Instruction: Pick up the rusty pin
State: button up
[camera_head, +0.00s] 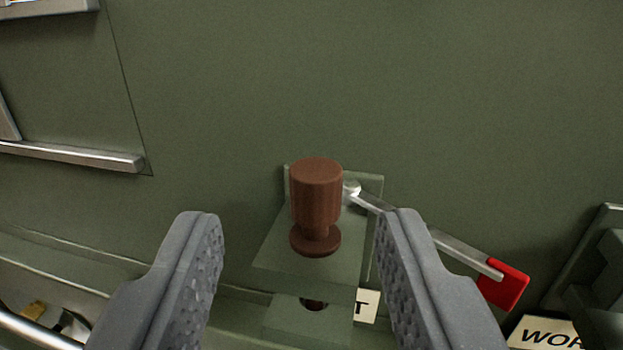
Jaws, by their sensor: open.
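The rusty pin (316,195) is a reddish-brown cylinder with a narrower neck and a round flange at its base. It stands upright in a green bracket (275,249) on the green wall, near the middle of the view. A brown end shows below the bracket's upper plate, in a dark hole. My gripper (300,225) is open, with one grey textured finger to the left of the pin and one to the right. Neither finger appears to touch the pin. The jaws are empty.
A metal lever with a red end (503,287) slants down to the right from behind the pin, passing behind my right finger. Metal rails (75,155) are at left. The wall above is clear.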

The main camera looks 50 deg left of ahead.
aim_at(314, 203)
jog(key=shift+w+f+p+x, duration=0.15)
jog(key=shift+p+x, duration=0.4)
jog(key=shift+x, duration=0.9)
jog(key=shift+w+f+p+x, duration=0.1)
jog(key=shift+p+x, duration=0.45)
jog(key=shift+x, duration=0.9)
jog(key=shift+d, duration=0.2)
grip_shut()
